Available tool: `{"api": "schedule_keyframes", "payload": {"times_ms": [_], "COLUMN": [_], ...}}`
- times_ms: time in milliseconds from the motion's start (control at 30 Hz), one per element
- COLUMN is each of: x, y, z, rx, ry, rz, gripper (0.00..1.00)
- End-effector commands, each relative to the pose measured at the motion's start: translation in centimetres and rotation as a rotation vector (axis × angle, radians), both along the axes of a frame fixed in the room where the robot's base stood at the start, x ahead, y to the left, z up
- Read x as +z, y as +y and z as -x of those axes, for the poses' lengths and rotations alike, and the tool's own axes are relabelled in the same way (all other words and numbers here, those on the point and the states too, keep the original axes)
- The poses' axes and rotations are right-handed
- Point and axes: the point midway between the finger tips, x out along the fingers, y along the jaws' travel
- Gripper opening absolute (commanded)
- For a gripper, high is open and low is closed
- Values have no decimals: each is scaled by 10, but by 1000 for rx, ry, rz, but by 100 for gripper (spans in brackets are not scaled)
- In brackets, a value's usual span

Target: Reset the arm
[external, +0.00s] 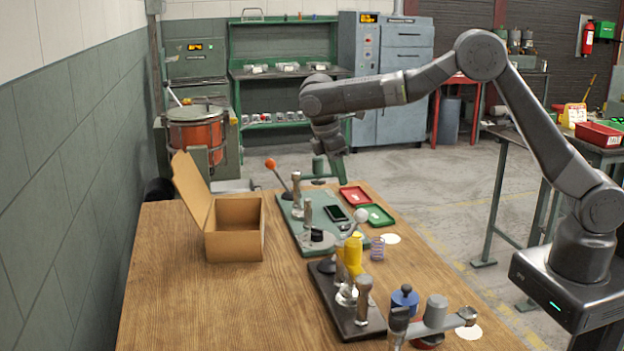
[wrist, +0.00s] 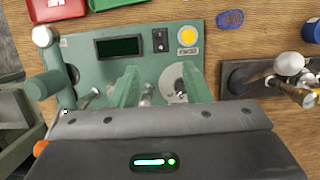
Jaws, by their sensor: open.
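My gripper (external: 331,172) hangs from my bent arm above the far part of the wooden table, over a green bench device (external: 312,240). In the wrist view its two green fingers (wrist: 160,82) are spread apart with nothing held between them. Behind them lies the device's green plate (wrist: 215,60) with a dark display (wrist: 122,46), a yellow button (wrist: 188,37) and a pale disc partly hidden by a finger. A lever with a red-orange ball (external: 271,163) stands at the device's far left corner.
An open cardboard box (external: 235,246) stands left of the device. Red (external: 356,196) and green (external: 376,216) trays lie to its right. The table's front left is clear.

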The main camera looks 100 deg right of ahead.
Motion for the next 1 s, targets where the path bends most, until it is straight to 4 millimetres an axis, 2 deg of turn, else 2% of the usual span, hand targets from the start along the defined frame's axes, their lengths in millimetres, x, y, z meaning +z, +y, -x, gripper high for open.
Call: {"api": "schedule_keyframes", "payload": {"times_ms": [233, 367, 800, 1000], "x": [-4, -17, -98, -130], "y": [0, 0, 0, 0], "z": [1, 5, 27, 36], "rx": [0, 0, -1, -1], "ry": [1, 3, 3, 3], "rz": [0, -1, -2, -1], "gripper": [44, 44, 44, 44]}}
